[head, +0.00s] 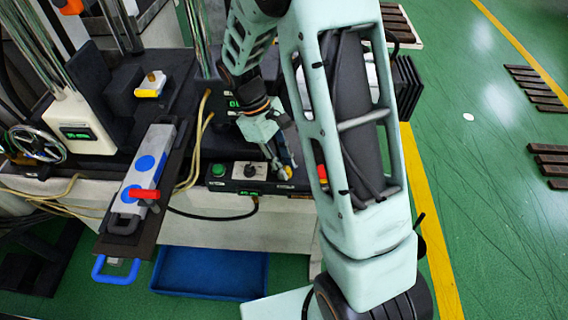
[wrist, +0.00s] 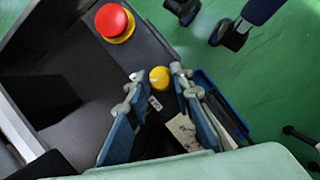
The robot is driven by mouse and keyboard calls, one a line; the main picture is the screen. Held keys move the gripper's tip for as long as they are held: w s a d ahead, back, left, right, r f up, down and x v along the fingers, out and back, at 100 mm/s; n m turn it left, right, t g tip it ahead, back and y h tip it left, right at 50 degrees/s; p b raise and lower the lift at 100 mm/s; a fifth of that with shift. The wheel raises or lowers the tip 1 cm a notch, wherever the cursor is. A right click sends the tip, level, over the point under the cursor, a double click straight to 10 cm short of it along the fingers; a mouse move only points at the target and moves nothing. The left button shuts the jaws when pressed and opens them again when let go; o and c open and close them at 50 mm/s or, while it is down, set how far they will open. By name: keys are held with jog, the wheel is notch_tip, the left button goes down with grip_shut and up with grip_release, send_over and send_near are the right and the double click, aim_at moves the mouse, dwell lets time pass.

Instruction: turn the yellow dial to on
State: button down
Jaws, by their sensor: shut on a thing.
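The yellow dial (wrist: 160,78) sits on a dark control panel and shows between my fingertips in the wrist view. In the head view only a bit of the yellow dial (head: 289,171) shows, mostly covered by my fingers. My gripper (wrist: 156,80) is shut on the dial, one finger on each side. In the head view my gripper (head: 286,170) reaches down to the panel from above. Which way the dial is turned cannot be told.
A red mushroom button (wrist: 113,21) stands near the dial. The control panel (head: 234,186) also bears a green button (head: 218,170) and a grey knob (head: 250,171). A blue tray (head: 210,273) lies below, and a slab with a red handle (head: 144,194) stands left.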

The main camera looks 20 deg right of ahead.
jog(key=c, duration=1.7)
grip_release()
jog(key=v, duration=1.2)
